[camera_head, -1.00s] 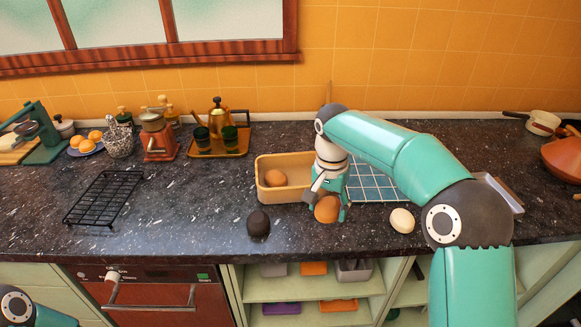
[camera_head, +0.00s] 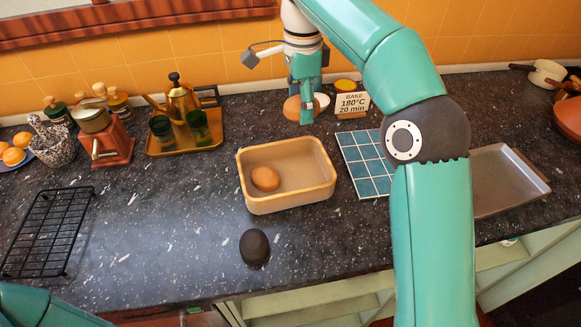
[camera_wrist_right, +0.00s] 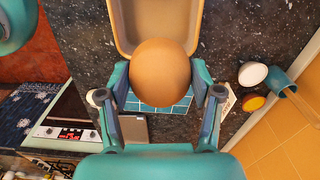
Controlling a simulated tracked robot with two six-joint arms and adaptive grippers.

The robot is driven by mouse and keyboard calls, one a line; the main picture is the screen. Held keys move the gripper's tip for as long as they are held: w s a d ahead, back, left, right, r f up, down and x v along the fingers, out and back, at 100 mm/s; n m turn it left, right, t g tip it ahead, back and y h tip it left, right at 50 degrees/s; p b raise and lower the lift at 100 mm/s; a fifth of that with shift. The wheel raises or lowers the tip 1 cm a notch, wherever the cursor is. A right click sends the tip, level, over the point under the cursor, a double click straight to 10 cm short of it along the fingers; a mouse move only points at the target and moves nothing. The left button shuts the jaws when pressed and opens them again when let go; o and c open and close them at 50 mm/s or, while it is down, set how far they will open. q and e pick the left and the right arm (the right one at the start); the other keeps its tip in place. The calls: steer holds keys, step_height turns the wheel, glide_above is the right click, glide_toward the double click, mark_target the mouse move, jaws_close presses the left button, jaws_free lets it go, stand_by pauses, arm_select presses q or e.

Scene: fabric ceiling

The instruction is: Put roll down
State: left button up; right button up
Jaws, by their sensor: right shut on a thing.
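My right gripper (camera_head: 303,108) is shut on a brown roll (camera_head: 291,108) behind the tan tray (camera_head: 288,204), towards the back wall. In the right wrist view my right gripper (camera_wrist_right: 160,82) has its fingers on both sides of the roll (camera_wrist_right: 160,70), with part of the tray (camera_wrist_right: 118,28) beyond it. I cannot tell how high the roll is above the counter. Another brown roll (camera_head: 265,179) lies inside the tray. A dark, burnt-looking roll (camera_head: 254,246) lies on the counter in front of the tray. My left gripper is out of view.
A card reading "BAKE 180°C 20 min" (camera_head: 352,104) and a pale round thing (camera_head: 322,101) stand near the held roll. A blue tiled mat (camera_head: 364,165) and a metal tray (camera_head: 512,180) lie right. A black rack (camera_head: 45,232) lies left.

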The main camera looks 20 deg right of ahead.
steer(key=b, duration=0.2)
glide_above(303, 176)
step_height(303, 176, down, 14)
steer(key=shift+d+r, duration=0.1)
steer(key=shift+r, duration=0.05)
steer(key=shift+f, duration=2.7)
steer(key=shift+f, duration=0.2)
steer(key=o, duration=1.1)
steer(key=shift+o, duration=0.2)
steer(key=shift+r, duration=0.1)
